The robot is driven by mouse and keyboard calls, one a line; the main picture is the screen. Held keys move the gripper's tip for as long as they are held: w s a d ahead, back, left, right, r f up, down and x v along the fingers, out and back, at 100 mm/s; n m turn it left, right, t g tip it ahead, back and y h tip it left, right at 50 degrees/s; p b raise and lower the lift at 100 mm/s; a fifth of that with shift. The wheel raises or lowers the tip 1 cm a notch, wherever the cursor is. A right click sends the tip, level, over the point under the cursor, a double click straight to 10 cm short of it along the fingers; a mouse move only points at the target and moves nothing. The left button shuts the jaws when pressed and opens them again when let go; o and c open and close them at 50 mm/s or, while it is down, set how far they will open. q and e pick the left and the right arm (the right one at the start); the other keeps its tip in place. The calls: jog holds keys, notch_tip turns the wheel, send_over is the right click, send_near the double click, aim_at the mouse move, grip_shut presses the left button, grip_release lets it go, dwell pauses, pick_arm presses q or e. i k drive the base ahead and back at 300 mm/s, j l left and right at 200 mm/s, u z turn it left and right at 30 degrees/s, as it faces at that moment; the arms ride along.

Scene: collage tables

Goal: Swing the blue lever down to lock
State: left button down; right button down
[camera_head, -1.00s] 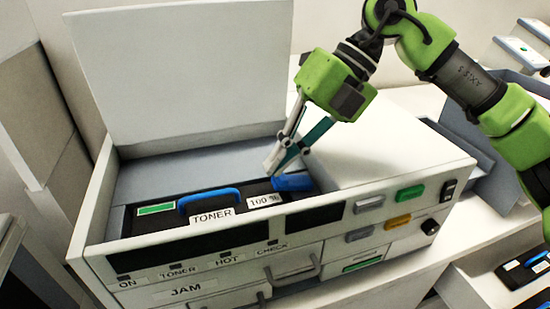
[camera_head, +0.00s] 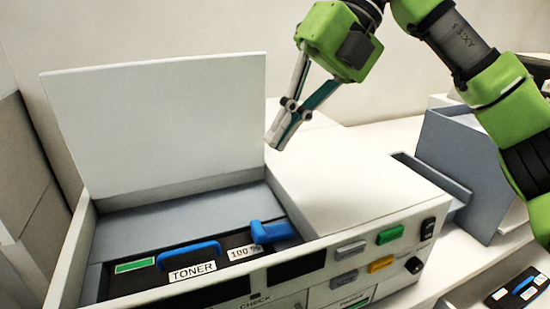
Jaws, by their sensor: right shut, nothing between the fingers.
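The blue lever (camera_head: 275,232) is at the right end of the open bay of the white machine (camera_head: 350,190). Its bar lies low and roughly level, with a short thicker blue part at its left end. Beside it on the left is the black toner cartridge (camera_head: 135,279) with a blue handle (camera_head: 188,252) and labels reading TONER and 100%. My right gripper (camera_head: 279,136) is shut and empty, pointing down above the machine, well clear of the lever. My left gripper is not in view.
The machine's white lid (camera_head: 160,130) stands open behind the bay. Coloured buttons (camera_head: 390,234) line the front right. A grey tray (camera_head: 455,170) stands at the right side, and another black cartridge (camera_head: 518,288) lies at the lower right.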

aim_at(260, 235)
jog(key=k, duration=1.5)
